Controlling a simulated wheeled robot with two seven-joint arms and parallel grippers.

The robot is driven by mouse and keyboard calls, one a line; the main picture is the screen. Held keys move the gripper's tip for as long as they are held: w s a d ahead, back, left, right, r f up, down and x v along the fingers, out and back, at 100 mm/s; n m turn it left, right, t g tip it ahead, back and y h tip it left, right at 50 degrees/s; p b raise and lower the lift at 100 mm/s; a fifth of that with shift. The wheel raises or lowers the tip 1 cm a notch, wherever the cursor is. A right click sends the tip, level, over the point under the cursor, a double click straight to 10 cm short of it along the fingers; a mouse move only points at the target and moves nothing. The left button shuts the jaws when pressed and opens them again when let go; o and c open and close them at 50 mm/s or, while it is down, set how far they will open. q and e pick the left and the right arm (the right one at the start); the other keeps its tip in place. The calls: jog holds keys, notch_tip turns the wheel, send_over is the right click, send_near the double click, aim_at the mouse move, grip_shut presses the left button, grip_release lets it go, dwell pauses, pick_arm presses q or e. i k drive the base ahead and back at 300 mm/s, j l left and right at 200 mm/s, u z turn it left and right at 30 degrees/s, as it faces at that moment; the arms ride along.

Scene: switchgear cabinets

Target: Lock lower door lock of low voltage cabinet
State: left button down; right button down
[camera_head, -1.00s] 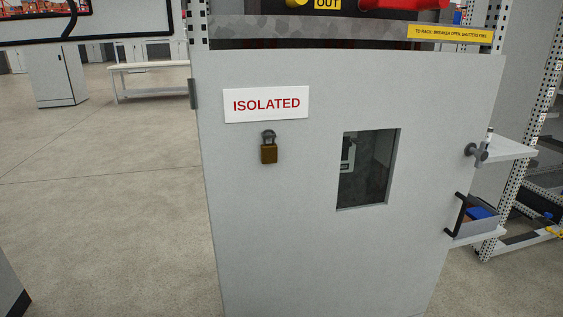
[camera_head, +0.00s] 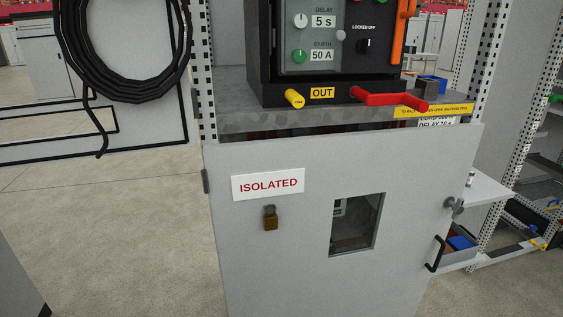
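The lower door (camera_head: 300,225) of the cabinet is a grey panel that looks closed or nearly closed. Its lock (camera_head: 454,205) is a small grey fitting near the upper right edge. Which way the lock is turned is too small to tell. A black pull handle (camera_head: 434,254) sits below it. The door carries a white ISOLATED sign (camera_head: 268,184), a brass padlock (camera_head: 270,219) and a dark window (camera_head: 356,225). Neither of my grippers shows in the head view.
Above the door a breaker unit (camera_head: 335,45) sits on a grey shelf, with a red handle (camera_head: 390,99) and a yellow knob (camera_head: 294,98) sticking out. A black cable coil (camera_head: 128,95) hangs at the left. Shelving (camera_head: 515,200) stands at the right.

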aim_at(457, 209)
jog(key=i+l, duration=0.1)
jog(key=l, duration=0.95)
jog(key=i+l, duration=0.15)
jog(key=l, duration=0.4)
jog(key=i+l, duration=0.1)
jog(key=l, duration=1)
jog(key=i+l, duration=0.15)
jog(key=l, duration=0.35)
